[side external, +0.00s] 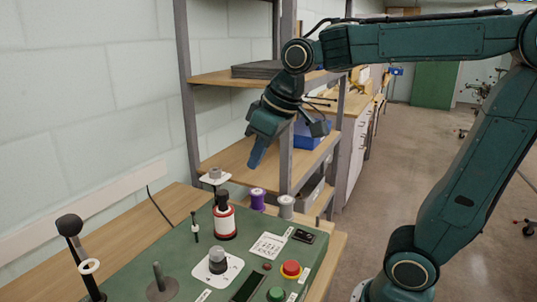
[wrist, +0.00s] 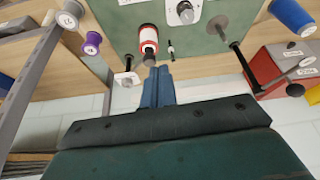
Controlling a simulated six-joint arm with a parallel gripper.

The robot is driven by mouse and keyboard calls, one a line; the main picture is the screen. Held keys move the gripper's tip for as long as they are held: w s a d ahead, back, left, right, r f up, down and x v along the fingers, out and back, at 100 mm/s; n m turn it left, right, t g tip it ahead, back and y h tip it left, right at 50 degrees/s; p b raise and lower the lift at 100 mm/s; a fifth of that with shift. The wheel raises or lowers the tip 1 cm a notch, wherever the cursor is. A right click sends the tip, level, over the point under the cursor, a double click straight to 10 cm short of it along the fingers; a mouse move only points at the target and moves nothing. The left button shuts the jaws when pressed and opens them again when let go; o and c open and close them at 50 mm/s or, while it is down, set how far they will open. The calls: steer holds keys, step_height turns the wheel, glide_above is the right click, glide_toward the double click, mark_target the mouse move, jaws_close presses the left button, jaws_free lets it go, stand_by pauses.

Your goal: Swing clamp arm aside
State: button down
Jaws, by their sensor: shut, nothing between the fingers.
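My gripper (side external: 258,158) is shut and empty, pointing down above the far end of the green panel (side external: 130,262). A black-knobbed lever with a white ring (side external: 84,258) stands at the left. I cannot tell which part is the clamp arm.
A grey dial (side external: 217,262), a grey peg (side external: 159,277), a red button (side external: 291,268) and a green button (side external: 276,294) are on the panel. Purple (side external: 257,199) and grey (side external: 286,205) spools stand behind it. A shelf rack (side external: 285,110) is close behind my gripper.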

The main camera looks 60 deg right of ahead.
steer(key=w+d+f+n+g, duration=0.1)
steer(key=w+d+f, duration=0.1)
steer(key=w, duration=1.2)
steer(key=shift+w, duration=0.25)
steer(key=shift+f, duration=0.2)
steer(key=shift+s+d+f, duration=0.1)
steer(key=shift+s+f, duration=0.1)
steer(key=shift+f, duration=2.1)
steer(key=shift+s+f, duration=0.2)
steer(key=shift+f, duration=2.05)
steer(key=shift+s, duration=0.1)
